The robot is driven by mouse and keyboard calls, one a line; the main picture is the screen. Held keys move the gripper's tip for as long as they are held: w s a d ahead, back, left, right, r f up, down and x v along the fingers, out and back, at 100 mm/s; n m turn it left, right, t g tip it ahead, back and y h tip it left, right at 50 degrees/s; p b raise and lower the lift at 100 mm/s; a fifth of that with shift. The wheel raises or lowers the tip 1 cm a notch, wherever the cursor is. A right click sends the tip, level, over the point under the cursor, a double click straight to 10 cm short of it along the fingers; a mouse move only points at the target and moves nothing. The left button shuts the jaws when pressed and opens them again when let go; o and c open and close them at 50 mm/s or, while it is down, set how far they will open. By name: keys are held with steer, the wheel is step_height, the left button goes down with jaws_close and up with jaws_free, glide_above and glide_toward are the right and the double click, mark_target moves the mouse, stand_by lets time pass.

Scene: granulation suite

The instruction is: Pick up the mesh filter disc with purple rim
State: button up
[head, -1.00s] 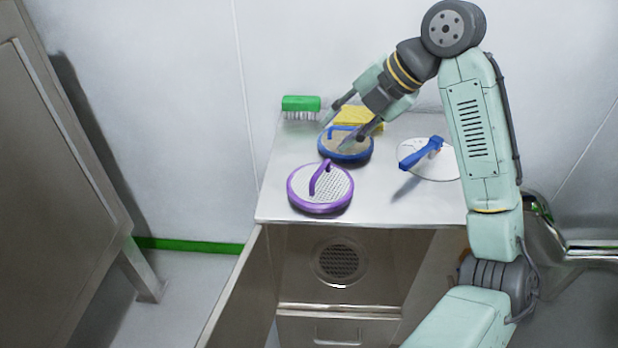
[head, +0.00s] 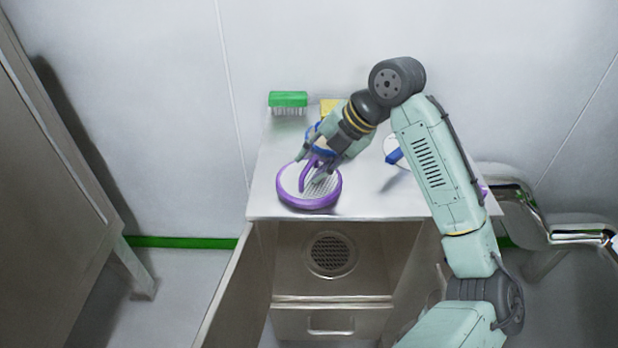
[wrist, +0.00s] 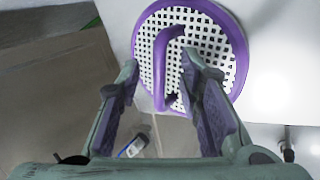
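The mesh filter disc with purple rim (head: 310,200) lies flat near the front left of the metal table top, its purple arched handle standing up from the white mesh. It also fills the upper middle of the wrist view (wrist: 224,48). My gripper (head: 309,166) is over the disc, close to the handle. In the wrist view its two fingers (wrist: 160,88) are spread apart, with the handle between the line of the fingertips. I cannot tell whether a finger touches it. The blue-rimmed disc behind is mostly hidden by my gripper.
A green brush (head: 288,101) stands at the back left, beside a partly hidden yellow block (head: 331,106). A white disc with a blue handle (head: 394,155) is partly behind my arm. The table's front edge is close to the purple disc. Free table top lies right of it.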

steer(key=shift+c, duration=0.3)
jaws_close()
stand_by(0.6)
